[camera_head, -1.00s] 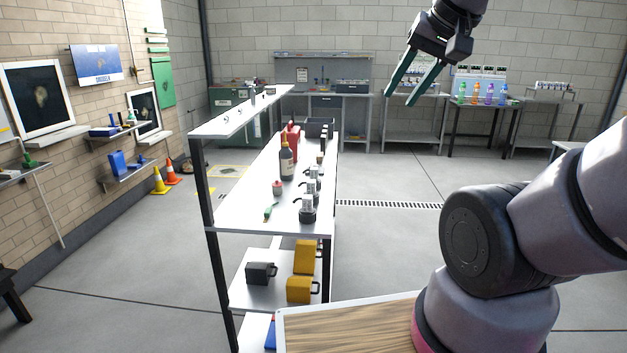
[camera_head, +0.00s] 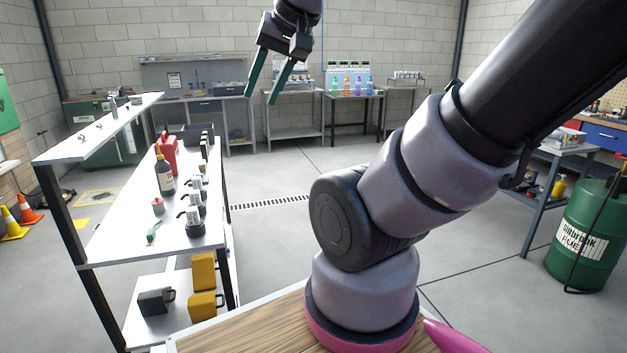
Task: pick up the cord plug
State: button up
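I cannot make out a cord plug for certain in this view. Several small items stand on the white shelf unit (camera_head: 112,240) at the left, among them a green-tipped tool (camera_head: 152,232) and a row of black-and-white pieces (camera_head: 195,228), too small to name surely. My gripper (camera_head: 261,95) is raised in the upper middle of the picture, with its two dark green fingers spread apart and nothing between them. It appears well above and to the right of the shelf items, touching none of them.
A red jug (camera_head: 168,158), a dark bottle (camera_head: 164,180) and a small red-topped jar (camera_head: 158,206) share the shelf. Yellow boxes (camera_head: 203,272) and a dark box (camera_head: 155,301) sit below. A green fuel drum (camera_head: 588,235) stands at right. The middle floor is clear.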

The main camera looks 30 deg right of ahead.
aim_at(197, 182)
jog(key=u, duration=5.9)
jog(key=z, duration=3.5)
jog(key=i+l+z, duration=0.1)
jog(key=z, duration=2.1)
jog(key=i+j+z, duration=0.3)
jog(key=i+j, duration=0.6)
jog(key=i, duration=0.15)
